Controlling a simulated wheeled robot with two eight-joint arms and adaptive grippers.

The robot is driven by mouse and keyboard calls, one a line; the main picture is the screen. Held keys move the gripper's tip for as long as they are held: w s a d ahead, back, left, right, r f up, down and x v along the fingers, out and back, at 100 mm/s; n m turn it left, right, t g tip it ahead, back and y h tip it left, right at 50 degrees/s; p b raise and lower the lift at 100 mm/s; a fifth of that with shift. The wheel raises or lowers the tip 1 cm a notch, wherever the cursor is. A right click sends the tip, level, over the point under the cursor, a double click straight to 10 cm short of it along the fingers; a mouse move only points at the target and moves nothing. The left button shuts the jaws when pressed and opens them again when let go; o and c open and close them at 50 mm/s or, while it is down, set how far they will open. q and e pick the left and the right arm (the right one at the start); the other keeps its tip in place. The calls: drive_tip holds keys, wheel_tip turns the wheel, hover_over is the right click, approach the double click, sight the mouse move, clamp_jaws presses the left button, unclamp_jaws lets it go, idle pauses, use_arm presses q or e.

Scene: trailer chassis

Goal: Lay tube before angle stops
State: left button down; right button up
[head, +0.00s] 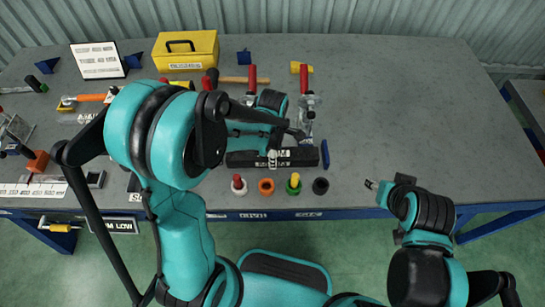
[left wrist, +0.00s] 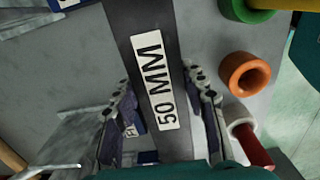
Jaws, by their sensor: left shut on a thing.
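A dark tube (head: 300,157) with a white "50 MM" label lies across the front part of the bench, roughly level. The tube also fills the middle of the left wrist view (left wrist: 125,22). My left gripper (head: 272,158) is shut on it, one finger at each side of the label in the left wrist view (left wrist: 162,110). My arm hides part of the bench behind the tube. My right gripper (head: 371,185) is apart from the tube, near the bench's front edge; its jaw opening is too small to read. I cannot clearly identify the angle stops.
Red-handled clamps (head: 307,82) stand behind the tube. A blue piece (head: 325,153) is at its right end. A white ring (head: 239,187), an orange ring (head: 266,187), a green ring (head: 293,187) and a black ring (head: 320,186) line the front edge. The bench's right side is clear.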

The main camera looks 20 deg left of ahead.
use_arm(q)
drive_tip(key=shift+f, duration=0.15)
drive_tip(key=c, duration=0.9)
unclamp_jaws()
drive_tip(key=shift+o, duration=0.2)
